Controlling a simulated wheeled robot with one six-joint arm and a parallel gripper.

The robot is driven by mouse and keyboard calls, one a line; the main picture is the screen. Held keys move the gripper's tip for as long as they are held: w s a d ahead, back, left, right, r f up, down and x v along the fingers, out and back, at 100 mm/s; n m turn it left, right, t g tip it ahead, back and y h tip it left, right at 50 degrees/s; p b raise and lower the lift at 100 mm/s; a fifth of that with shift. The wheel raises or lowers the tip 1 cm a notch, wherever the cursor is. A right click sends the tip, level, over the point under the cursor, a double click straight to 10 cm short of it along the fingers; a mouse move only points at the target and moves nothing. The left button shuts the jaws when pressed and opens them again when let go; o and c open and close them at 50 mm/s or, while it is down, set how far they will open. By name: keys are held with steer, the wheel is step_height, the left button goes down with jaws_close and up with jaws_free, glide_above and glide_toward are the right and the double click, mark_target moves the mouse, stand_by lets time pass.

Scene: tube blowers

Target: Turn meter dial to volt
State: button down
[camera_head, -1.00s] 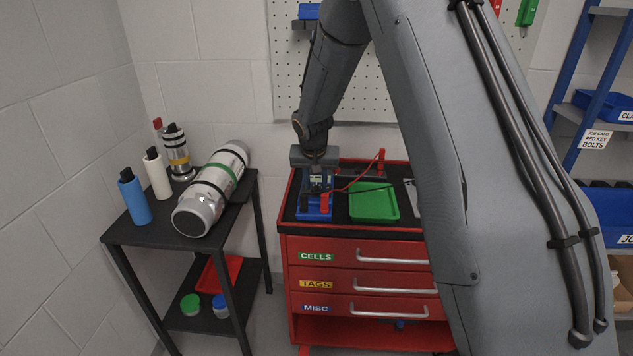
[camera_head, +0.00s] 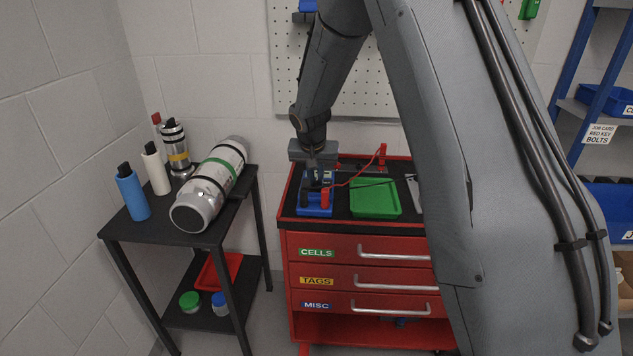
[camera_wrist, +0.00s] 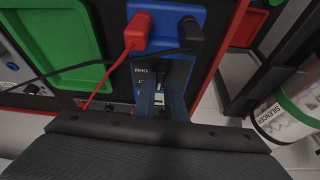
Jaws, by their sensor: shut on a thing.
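The meter (camera_head: 313,203) stands on the black top of the red tool cabinet, on a blue base. In the wrist view its dark face (camera_wrist: 146,71) carries a label reading RNG, and red (camera_wrist: 138,30) and black (camera_wrist: 190,34) plugs sit in its blue part (camera_wrist: 165,20). My gripper (camera_head: 316,172) is over the meter from above. In the wrist view its two fingers (camera_wrist: 162,98) reach the face below the label, close together and shut on the dial. The fingers hide most of the dial, so its pointing direction cannot be read.
A green tray (camera_head: 375,199) lies right of the meter, with red and black leads running near it. A red post (camera_head: 382,153) stands behind. On the left, a black side table (camera_head: 150,228) holds a large cylinder (camera_head: 210,187) and several bottles. Clear floor lies between table and cabinet.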

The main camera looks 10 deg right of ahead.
steer(key=m+b, duration=0.2)
steer(key=b, duration=0.1)
steer(key=m+h+b, duration=0.1)
steer(key=b, duration=0.3)
steer(key=shift+w+a+f+m+g, duration=0.1)
steer(key=shift+w+f+m+g, duration=0.1)
steer(key=shift+m+g, duration=0.15)
steer(key=shift+r+m+g+h+b, duration=0.1)
steer(key=shift+m+g+h+b, duration=0.25)
steer(key=shift+m+b, duration=0.65)
steer(key=shift+r+m+g+h+b, duration=0.1)
steer(key=shift+m+g+h+b, duration=0.2)
steer(key=shift+m+b, duration=0.7)
steer(key=shift+m, duration=0.25)
steer(key=c, duration=1.8)
jaws_free()
steer(key=v, duration=0.8)
steer(key=shift+b, duration=0.3)
